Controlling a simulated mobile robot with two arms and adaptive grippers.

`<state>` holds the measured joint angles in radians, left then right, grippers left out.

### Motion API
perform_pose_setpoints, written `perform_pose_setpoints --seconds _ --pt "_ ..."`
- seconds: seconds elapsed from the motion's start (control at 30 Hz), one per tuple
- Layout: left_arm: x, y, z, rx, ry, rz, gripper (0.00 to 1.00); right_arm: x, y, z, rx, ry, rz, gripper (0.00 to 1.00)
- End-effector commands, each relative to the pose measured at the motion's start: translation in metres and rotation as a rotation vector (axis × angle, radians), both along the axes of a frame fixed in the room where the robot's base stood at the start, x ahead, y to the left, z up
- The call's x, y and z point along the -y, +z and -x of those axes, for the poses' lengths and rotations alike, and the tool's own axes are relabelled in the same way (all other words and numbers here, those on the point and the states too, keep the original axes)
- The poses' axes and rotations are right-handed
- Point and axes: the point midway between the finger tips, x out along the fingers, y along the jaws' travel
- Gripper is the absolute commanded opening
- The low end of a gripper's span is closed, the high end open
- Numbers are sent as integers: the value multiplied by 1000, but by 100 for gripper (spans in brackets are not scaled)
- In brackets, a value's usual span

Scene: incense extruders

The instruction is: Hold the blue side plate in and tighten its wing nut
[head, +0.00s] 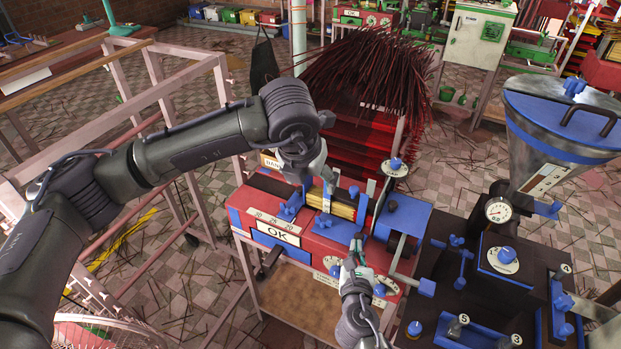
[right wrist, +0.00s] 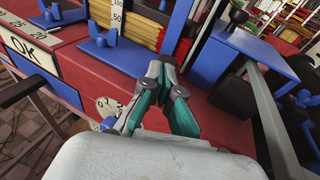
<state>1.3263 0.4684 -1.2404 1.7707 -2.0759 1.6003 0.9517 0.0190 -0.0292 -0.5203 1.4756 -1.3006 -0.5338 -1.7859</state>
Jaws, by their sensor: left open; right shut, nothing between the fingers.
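The blue side plate (right wrist: 181,18) stands upright along the right side of the yellow stick stack (right wrist: 142,28) on the red machine (head: 335,229).
Another blue wing nut (right wrist: 108,42) is at the stack's left front. An OK label (head: 277,233) is on the machine's front. A blue block (head: 404,214) and a dark machine with a gauge (head: 497,210) stand right. A rack of dark red sticks (head: 365,75) is behind.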

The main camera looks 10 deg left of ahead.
Motion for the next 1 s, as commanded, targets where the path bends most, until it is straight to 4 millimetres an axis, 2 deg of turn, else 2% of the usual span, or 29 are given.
perform_pose_setpoints --seconds 0.7,1.0 --pt "0 4 0 0 0 0 73 -15 0 42 0 1 2 0" --pt "0 5 0 0 0 0 73 -18 1 50 1 0 0 0"
